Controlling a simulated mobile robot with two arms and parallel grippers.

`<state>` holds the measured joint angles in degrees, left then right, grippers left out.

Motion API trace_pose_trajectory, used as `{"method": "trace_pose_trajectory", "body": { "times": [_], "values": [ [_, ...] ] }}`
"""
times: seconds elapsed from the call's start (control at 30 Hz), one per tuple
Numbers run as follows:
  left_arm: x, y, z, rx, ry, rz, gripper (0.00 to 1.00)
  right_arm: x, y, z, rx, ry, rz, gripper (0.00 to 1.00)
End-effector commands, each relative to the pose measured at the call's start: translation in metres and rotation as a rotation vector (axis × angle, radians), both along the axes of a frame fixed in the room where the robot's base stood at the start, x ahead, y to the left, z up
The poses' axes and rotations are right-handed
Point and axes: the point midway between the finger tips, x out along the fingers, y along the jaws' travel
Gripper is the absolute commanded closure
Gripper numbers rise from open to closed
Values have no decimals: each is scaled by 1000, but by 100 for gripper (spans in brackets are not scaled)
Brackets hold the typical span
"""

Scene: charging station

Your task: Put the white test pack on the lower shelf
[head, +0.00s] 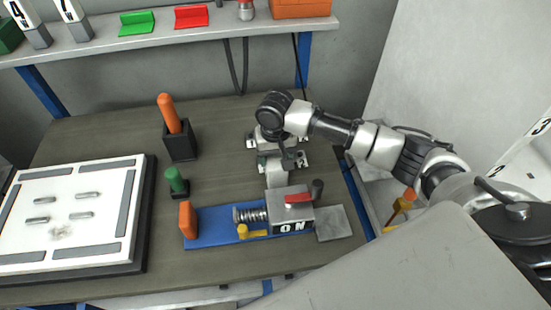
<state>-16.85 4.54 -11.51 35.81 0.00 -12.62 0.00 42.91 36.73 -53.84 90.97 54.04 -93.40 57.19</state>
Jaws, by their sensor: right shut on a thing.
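My right gripper (281,162) reaches in from the right over the back right of the table. It points down and is shut on a pale grey-white piece (277,180), which shows only partly below the fingers. I cannot tell whether this is the white test pack, or whether it touches the device in front of it. No other thing is clearly the white test pack. A shelf (110,48) runs along the wall above the table. A lower shelf cannot be made out for sure. My left gripper is out of view.
A blue-based device (210,222) with a spring and "ON" label stands in front of the gripper. A white panel (20,215) lies at left. An orange-handled tool in a black holder (181,147) and a green-knobbed piece (177,180) stand between. Table (95,125) is bare at back left.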

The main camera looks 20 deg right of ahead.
Motion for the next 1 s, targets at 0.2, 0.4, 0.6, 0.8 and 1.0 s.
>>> {"method": "trace_pose_trajectory", "body": {
  "times": [0.2,0.4,0.6,0.8,1.0],
  "values": [
    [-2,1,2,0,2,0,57,0,0,-17,1,-2,-1,83],
    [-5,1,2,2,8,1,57,1,0,-17,2,-3,0,83],
    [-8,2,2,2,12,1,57,0,0,-21,1,0,-1,32],
    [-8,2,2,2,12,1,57,0,0,-21,1,0,0,16],
    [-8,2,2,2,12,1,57,0,0,-19,1,-1,0,16]
  ]
}}
